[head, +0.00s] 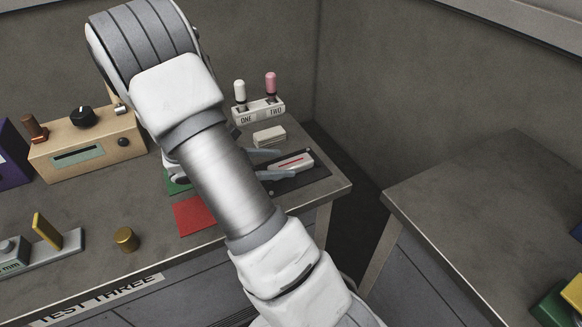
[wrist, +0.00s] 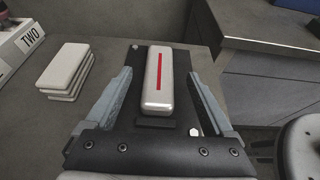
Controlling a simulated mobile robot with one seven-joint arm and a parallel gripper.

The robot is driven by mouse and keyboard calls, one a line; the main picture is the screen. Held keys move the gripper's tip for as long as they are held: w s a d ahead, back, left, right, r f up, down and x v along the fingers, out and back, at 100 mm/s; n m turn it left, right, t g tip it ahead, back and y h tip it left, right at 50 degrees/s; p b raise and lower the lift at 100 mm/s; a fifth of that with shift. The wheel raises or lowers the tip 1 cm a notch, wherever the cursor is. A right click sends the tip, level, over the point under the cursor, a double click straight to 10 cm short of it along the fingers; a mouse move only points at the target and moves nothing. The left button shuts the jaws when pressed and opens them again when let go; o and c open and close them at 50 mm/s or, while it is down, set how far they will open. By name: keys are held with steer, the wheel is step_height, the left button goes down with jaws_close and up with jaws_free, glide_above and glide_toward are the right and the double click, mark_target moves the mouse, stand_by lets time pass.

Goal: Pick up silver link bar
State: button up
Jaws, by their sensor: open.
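The silver link bar (head: 291,161), a rounded block with a red stripe on top, lies near the right end of the left table. In the wrist view the bar (wrist: 157,92) lies lengthwise between the two grey-blue fingers of my gripper (wrist: 158,76). The gripper is open, with a visible gap on each side of the bar. In the head view my gripper (head: 294,163) is low over the table, one finger on each side of the bar. My arm hides part of the table there.
A dark mat (head: 317,185) lies under the bar. A stack of pale plates (head: 269,136) and a ONE/TWO holder (head: 258,111) with white and pink pegs stand behind it. A red square (head: 196,216) and brass cylinder (head: 125,239) are nearer. A gap separates the right table (head: 480,200).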

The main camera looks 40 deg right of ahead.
mark_target(287, 164)
steer(key=x, duration=0.4)
steer(key=shift+d+f+b, duration=0.1)
steer(key=shift+f+b, duration=0.2)
jaws_close()
